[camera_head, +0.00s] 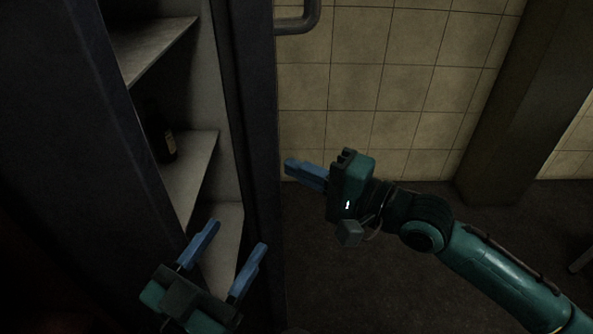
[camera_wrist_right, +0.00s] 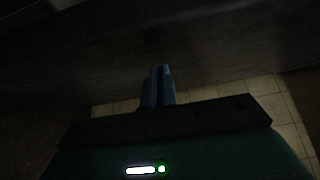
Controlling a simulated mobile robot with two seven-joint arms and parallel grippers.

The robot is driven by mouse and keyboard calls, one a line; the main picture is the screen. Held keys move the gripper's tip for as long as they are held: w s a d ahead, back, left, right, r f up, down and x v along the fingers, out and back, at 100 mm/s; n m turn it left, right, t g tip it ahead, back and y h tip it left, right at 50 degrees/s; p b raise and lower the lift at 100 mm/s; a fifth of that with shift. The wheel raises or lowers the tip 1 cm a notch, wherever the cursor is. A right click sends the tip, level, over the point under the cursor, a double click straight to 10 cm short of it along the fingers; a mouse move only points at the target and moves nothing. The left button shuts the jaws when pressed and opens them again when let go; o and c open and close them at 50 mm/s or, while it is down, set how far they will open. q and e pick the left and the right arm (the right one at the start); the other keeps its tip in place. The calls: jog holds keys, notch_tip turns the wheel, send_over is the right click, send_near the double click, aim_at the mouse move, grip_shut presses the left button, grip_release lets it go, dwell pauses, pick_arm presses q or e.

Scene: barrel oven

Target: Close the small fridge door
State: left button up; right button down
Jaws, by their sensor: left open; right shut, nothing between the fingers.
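The small fridge is a tall dark cabinet (camera_head: 60,130) at the left in the head view. It stands open, with pale shelves showing inside. Its dark door (camera_head: 258,110) is seen nearly edge-on, and a grey handle (camera_head: 313,16) sticks out to the right at the top. My left gripper (camera_head: 237,238) is open and empty, in front of the lower shelves. My right gripper (camera_head: 289,168) is shut and empty, its fingertips close to the door's right side. In the right wrist view its fingers (camera_wrist_right: 160,72) point at a dark surface; contact cannot be told.
A dark bottle (camera_head: 162,140) stands on a middle shelf (camera_head: 190,170). A tiled wall (camera_head: 390,80) is behind, with a dark pillar (camera_head: 520,100) at the right.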

pick_arm(q)
jog(key=shift+r, duration=0.15)
pick_arm(e)
jog(key=shift+s+a, duration=0.1)
jog(key=shift+a, duration=0.3)
pick_arm(q)
jog(key=shift+r, duration=0.1)
